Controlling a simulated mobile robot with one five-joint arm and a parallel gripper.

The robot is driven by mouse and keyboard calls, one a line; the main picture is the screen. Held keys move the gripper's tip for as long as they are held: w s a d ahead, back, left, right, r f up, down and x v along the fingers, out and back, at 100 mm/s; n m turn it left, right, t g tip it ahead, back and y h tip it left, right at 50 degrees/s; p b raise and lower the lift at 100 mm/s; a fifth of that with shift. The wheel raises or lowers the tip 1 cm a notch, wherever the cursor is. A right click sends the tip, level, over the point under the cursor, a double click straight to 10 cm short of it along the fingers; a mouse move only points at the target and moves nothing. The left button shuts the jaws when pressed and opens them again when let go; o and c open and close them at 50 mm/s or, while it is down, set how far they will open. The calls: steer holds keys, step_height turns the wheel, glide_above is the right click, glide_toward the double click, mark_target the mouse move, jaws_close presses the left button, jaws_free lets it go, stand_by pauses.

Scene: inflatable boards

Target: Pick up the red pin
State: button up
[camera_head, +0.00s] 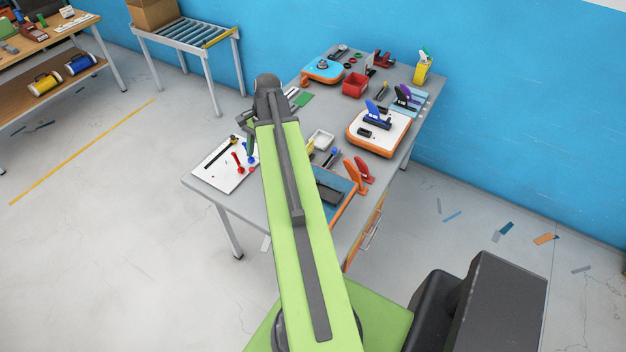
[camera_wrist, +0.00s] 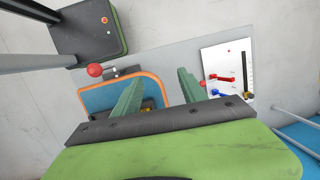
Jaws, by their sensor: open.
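The red pin (camera_head: 238,161) is on a white board (camera_head: 216,174) at the left front part of the table, just left of a blue pin (camera_head: 250,161). In the wrist view the red pin (camera_wrist: 221,79) lies above the blue pin (camera_wrist: 217,93) on the white board (camera_wrist: 215,59), right of my gripper. In the head view my arm hides most of the gripper, near the board's right edge.
A black bar (camera_head: 217,152) lies on the white board. Orange and red clamps (camera_head: 362,172), a white tray (camera_head: 322,140) and an orange-edged board (camera_head: 390,143) stand right of my arm.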

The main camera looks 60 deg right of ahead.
steer(key=s+d+r+m+t, duration=0.1)
steer(key=s+d+m+t, duration=0.1)
steer(key=s+d+m, duration=1.2)
steer(key=f+n+b, duration=0.1)
steer(key=f+b, duration=0.2)
steer(key=f+n+b, duration=0.1)
steer(key=f+b, duration=0.3)
steer(key=s+f+n+b, duration=0.1)
steer(key=f+b, duration=0.3)
steer(key=shift+s+a+n, duration=0.1)
steer(key=shift+a+n, duration=0.05)
steer(key=shift+n, duration=0.25)
steer(key=shift+w+a+f+b, duration=0.15)
steer(key=shift+w+f+b, duration=0.05)
steer(key=shift+b, duration=0.1)
steer(key=b+x, duration=0.4)
steer(key=x, duration=0.1)
steer(key=shift+a+b, duration=0.35)
steer(key=shift+a, duration=0.05)
steer(key=shift+r, duration=0.15)
jaws_close()
